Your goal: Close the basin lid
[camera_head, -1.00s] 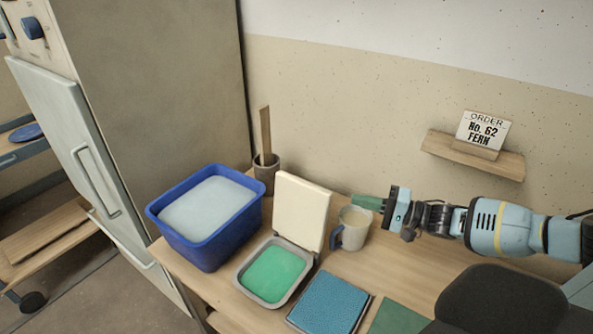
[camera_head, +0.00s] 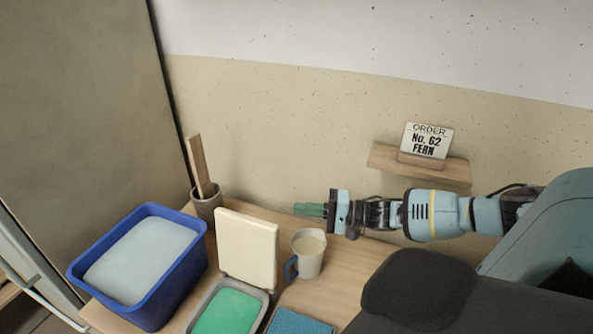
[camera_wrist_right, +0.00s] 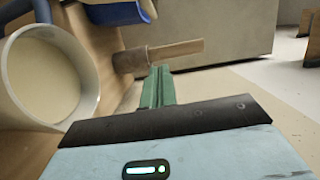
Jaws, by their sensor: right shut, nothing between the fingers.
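The basin (camera_head: 263,297) is a grey tray holding green glaze, at the bottom of the head view. Its cream lid (camera_head: 247,250) stands upright, open, at the basin's back edge. My right gripper (camera_head: 298,209) has green fingers and is shut and empty, above and behind the mug, to the right of the lid and apart from it. In the right wrist view its fingers (camera_wrist_right: 157,82) are together, pointing toward a grey pot. My left gripper is in neither view.
A mug (camera_head: 308,255) with pale liquid stands right of the lid. A blue bucket (camera_head: 150,290) stands left. A pot (camera_head: 207,207) with a wooden stick is behind. A blue textured pad (camera_head: 298,323) lies at front. An order card (camera_head: 427,141) sits on a wall shelf.

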